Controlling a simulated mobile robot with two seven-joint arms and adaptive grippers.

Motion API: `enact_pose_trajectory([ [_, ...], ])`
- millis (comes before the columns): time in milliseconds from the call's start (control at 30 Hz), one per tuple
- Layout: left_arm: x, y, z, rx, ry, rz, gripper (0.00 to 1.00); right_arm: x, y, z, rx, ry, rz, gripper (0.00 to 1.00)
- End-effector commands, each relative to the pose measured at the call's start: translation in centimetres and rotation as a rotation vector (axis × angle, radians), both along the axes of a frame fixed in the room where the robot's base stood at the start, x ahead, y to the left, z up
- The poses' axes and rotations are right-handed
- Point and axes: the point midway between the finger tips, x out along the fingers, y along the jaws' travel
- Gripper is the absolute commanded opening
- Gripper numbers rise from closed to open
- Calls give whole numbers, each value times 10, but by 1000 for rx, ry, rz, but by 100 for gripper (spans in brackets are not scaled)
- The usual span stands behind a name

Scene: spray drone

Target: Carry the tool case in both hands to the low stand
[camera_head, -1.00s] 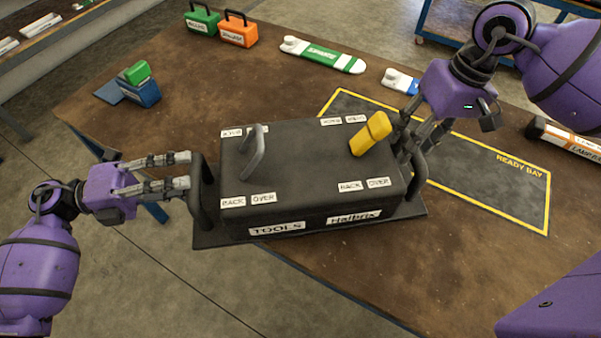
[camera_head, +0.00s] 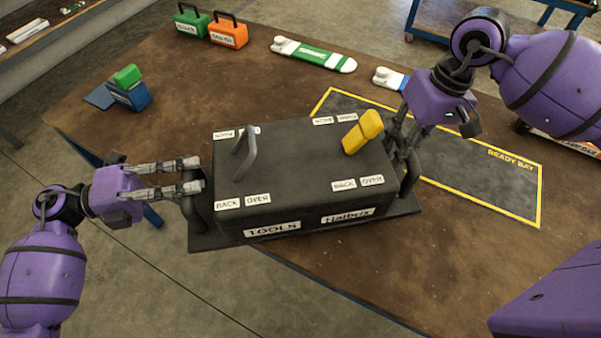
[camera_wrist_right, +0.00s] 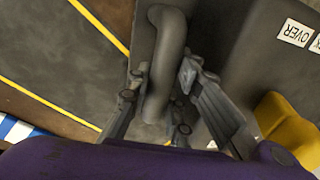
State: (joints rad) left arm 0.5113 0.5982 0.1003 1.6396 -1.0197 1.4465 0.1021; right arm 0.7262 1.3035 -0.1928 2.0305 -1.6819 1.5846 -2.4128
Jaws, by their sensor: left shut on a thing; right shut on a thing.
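The tool case (camera_head: 300,178) is a large black box with TOOLS and Halbrix labels, held in the middle of the head view over the table's near edge. A grey handle and a yellow piece (camera_head: 362,132) stand on its lid. My left gripper (camera_head: 190,176) is shut on the upright handle at its left end. My right gripper (camera_head: 408,158) is shut on the handle at its right end. The right wrist view shows the fingers around this dark handle (camera_wrist_right: 166,62). I cannot make out the low stand.
The brown table (camera_head: 190,95) carries a yellow-outlined READY BAY mat (camera_head: 480,180) to the right. Green (camera_head: 191,20) and orange (camera_head: 228,32) boxes, a green-white tool (camera_head: 313,54) and a blue box (camera_head: 130,95) stand farther back. Bare floor (camera_head: 160,280) lies at front left.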

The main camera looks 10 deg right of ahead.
Motion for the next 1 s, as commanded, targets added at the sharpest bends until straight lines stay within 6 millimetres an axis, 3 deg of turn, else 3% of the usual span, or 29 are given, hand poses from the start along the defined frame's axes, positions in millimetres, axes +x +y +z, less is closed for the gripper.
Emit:
enact_pose_trajectory([
  [633,2,0,9,-5,-10,0,0,3,-1,9,-1,-12,1,0],
  [1000,7,1,51,-6,-47,1,0,8,-1,51,-2,-51,-1,0],
])
